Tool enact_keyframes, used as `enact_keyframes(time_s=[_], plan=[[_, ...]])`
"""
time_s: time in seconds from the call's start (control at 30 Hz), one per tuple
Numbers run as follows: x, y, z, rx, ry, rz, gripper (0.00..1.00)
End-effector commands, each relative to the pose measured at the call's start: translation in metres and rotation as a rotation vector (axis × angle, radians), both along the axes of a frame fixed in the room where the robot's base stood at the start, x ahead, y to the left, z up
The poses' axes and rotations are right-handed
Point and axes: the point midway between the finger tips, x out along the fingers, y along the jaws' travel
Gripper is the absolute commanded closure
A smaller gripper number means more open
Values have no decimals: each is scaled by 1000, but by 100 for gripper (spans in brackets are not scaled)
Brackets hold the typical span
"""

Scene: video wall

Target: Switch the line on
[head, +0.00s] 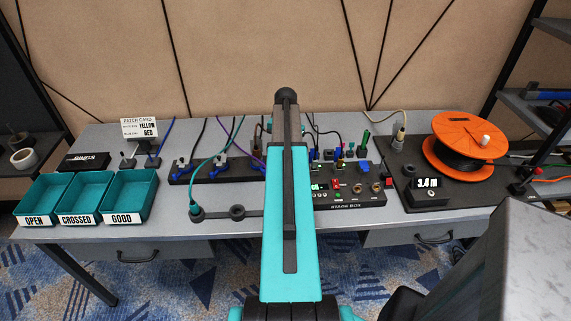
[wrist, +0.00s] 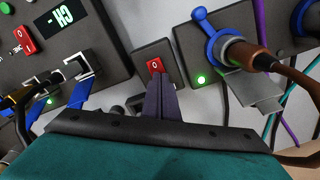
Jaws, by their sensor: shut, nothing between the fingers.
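A red rocker switch (wrist: 155,65) marked O sits in a dark housing between the two black boxes in the wrist view. My gripper (wrist: 158,80) is shut and empty, its fingertips at the lower edge of this switch; I cannot tell whether they touch it. The fingers hide part of its housing. The stage box (head: 345,207) stands right of my arm in the head view. It also shows in the wrist view (wrist: 100,22), with a green display (wrist: 62,18) and a red switch (wrist: 24,40). My arm hides the gripper and the rocker in the head view.
A green lamp (wrist: 201,79) glows on the box to the right, beside a brown plug (wrist: 245,55). Another green lamp (wrist: 50,100) glows on the stage box. Cables hang close by. Teal trays (head: 130,195) stand left; an orange reel (head: 468,140) stands right.

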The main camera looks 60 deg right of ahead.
Motion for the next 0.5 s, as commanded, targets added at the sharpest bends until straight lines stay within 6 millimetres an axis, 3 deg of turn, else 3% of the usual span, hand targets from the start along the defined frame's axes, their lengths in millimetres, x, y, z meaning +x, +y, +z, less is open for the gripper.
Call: enact_keyframes(time_s=[0.27, 0.5], plan=[[0, 1, -2, 2, 1, 0, 100], [0, 1, 9, 2, 1, 0, 100]])
